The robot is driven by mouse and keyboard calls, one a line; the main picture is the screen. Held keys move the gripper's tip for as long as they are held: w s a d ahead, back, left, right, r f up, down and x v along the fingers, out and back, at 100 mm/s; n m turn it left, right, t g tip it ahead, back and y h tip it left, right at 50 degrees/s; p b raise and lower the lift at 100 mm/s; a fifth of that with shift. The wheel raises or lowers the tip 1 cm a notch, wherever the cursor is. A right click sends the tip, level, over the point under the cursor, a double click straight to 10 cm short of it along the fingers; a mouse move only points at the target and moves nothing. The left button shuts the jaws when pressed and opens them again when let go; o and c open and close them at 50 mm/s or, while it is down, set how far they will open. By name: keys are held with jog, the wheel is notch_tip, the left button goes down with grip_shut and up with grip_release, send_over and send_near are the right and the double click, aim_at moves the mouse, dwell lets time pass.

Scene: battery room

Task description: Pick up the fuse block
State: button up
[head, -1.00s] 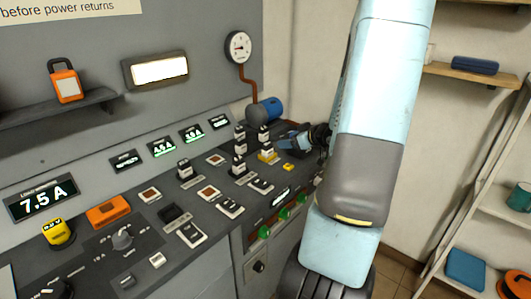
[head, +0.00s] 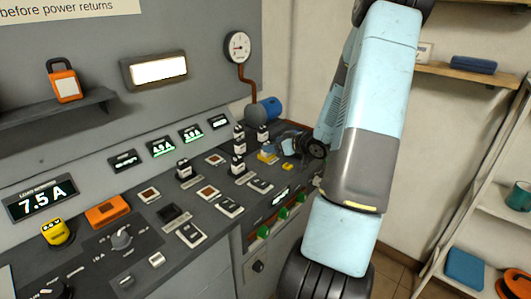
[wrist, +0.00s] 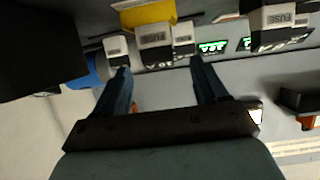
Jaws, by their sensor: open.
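Several white-and-black fuse blocks stand on the grey console. One fuse block (wrist: 154,36) with a yellow part (wrist: 148,14) behind it shows at the top of the wrist view, beyond and between my fingertips. In the head view the yellow part (head: 267,157) sits at the console's right end, and the block there is small and partly unclear. Other fuse blocks (head: 237,163) stand to its left. My gripper (wrist: 160,66) is open and empty, its two blue fingers apart. In the head view my gripper (head: 284,143) is just right of the yellow part, with no contact visible.
More fuse blocks (wrist: 274,18) stand close by in the wrist view. A blue cylinder (head: 270,108) and a gauge (head: 238,46) are behind. Green knobs (head: 283,213) line the console's front edge. A shelf rack (head: 480,200) stands at right.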

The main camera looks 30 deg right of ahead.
aim_at(267, 143)
jog(key=shift+x, duration=2.55)
jog(key=shift+d, duration=0.1)
jog(key=shift+c, duration=0.4)
jog(key=c, duration=1.1)
